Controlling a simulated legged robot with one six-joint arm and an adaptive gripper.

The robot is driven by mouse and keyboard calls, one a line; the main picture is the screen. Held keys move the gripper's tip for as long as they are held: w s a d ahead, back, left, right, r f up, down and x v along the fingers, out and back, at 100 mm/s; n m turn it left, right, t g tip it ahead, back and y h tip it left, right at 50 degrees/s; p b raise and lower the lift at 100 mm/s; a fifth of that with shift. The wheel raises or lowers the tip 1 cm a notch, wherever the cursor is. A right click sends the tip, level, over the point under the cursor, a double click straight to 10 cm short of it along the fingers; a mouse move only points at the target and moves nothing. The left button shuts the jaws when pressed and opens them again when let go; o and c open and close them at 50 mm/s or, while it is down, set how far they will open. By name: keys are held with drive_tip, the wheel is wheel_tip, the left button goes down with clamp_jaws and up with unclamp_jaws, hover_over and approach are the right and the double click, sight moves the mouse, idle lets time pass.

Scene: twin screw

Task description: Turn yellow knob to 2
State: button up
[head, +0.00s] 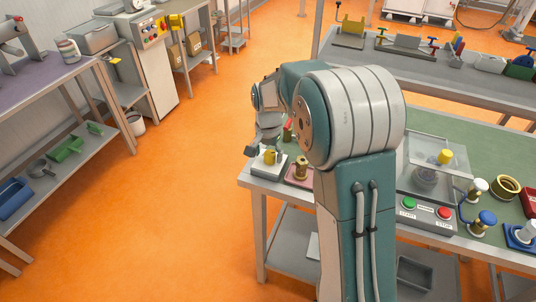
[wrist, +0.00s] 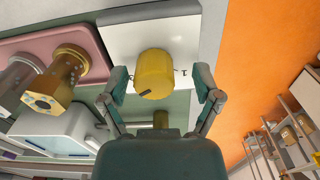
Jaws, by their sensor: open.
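The yellow knob (head: 270,156) stands on a white plate (head: 258,170) at the near left corner of the green-topped bench. In the wrist view the yellow knob (wrist: 155,70) lies between the two fingers of my gripper (wrist: 161,80). The fingers are spread, with a gap on each side of the knob. A short dark mark shows on the knob's lower edge. In the head view my gripper (head: 264,146) is just above the knob, partly hidden by my arm.
A brass hex fitting (wrist: 55,80) stands on a pink plate (wrist: 88,40) beside the white plate. A box with green and red buttons (head: 427,214) is on the bench right of my arm. Orange floor is open left of the bench.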

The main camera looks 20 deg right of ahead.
drive_tip(key=shift+d, duration=0.35)
clamp_jaws()
drive_tip(key=shift+a+f, duration=0.1)
drive_tip(key=shift+n, duration=0.3)
drive_tip(key=n, duration=0.5)
drive_tip(key=shift+s+f+n, duration=0.1)
drive_tip(key=shift+n, duration=0.2)
drive_tip(key=n, duration=0.5)
drive_tip(key=shift+a+n, duration=0.1)
drive_tip(key=shift+n, duration=0.2)
